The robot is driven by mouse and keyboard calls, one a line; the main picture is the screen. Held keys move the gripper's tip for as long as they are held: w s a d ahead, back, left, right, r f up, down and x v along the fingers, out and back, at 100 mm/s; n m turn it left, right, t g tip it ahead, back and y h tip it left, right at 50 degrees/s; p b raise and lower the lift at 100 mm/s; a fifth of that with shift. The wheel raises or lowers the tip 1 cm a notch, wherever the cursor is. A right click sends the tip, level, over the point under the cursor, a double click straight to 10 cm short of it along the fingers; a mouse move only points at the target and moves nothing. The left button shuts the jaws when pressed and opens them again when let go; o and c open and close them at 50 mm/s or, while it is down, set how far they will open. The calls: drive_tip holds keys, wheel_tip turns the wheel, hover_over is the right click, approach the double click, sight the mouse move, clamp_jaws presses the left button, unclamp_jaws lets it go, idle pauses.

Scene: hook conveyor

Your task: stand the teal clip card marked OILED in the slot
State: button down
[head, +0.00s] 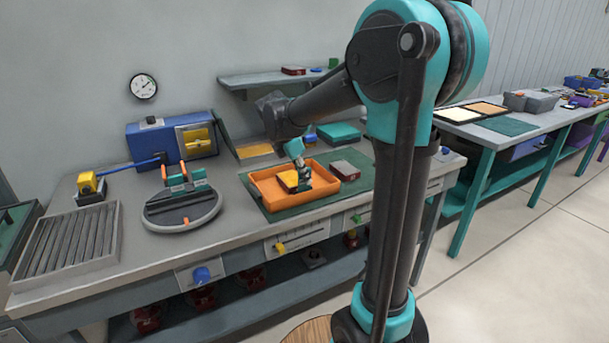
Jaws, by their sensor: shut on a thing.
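My gripper (301,168) is small in the head view, pointing down over the orange tray (262,199) on the workbench. It is shut on a small dark teal piece (304,183) low at the tray; its outline is partly lost against my fingers. I cannot read any OILED marking. I cannot tell which opening is the slot; a grey rack with several long grooves (70,240) lies at the bench's left end.
A yellow-topped red block (287,180) sits in the tray beside my gripper. A grey-topped red block (344,169) lies at the tray's right. A blue machine (172,140) stands behind the round stand. A shelf (270,79) hangs above. Another bench (500,135) is at right.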

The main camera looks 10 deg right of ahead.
drive_tip(key=shift+f, duration=1.05)
idle(0.4)
drive_tip(key=c, duration=1.5)
unclamp_jaws()
